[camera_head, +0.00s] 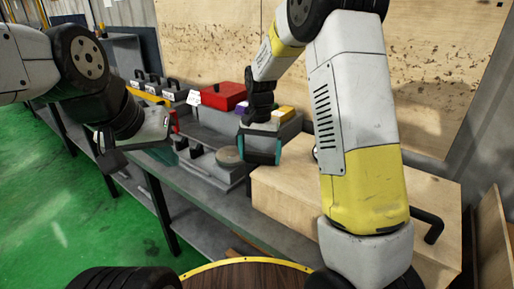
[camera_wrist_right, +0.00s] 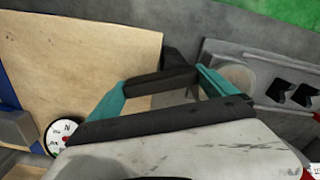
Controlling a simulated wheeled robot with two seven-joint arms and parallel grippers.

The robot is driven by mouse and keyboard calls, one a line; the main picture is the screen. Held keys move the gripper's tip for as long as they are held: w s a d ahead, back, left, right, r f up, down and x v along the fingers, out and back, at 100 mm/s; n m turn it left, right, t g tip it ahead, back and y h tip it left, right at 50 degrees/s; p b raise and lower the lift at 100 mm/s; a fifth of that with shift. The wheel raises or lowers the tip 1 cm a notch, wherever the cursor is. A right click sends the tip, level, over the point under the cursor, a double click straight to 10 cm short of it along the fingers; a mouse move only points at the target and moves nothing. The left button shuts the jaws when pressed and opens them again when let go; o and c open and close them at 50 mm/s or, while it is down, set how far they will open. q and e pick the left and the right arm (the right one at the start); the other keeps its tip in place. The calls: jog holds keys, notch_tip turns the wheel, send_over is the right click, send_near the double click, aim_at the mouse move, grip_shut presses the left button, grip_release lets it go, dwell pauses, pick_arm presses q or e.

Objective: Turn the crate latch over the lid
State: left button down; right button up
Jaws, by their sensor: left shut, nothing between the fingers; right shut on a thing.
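The wooden crate (camera_head: 300,196) stands at the right of the bench, with its pale lid on top. In the right wrist view the lid (camera_wrist_right: 75,55) fills the upper left. My right gripper (camera_head: 261,157) hangs over the crate's left edge; its teal fingers also show in the right wrist view (camera_wrist_right: 162,82). It is shut on a dark bar at that edge, apparently the crate latch (camera_wrist_right: 174,62). The fingers partly hide the latch, so its exact angle cannot be told. My left gripper (camera_head: 112,160) is shut and empty, far left of the crate.
A round grey disc (camera_head: 230,157) on a block lies left of the crate. A red box (camera_head: 223,96) and several black-handled blocks stand farther back. A black handle (camera_head: 431,228) sticks out at the crate's right. A round dial (camera_wrist_right: 63,134) lies low in the wrist view.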

aim_at(260, 154)
dwell(0.5)
jog(key=o, duration=1.7)
jog(key=shift+r, duration=0.1)
notch_tip(260, 154, up, 8)
jog(key=shift+f, duration=0.25)
jog(key=shift+r, duration=0.1)
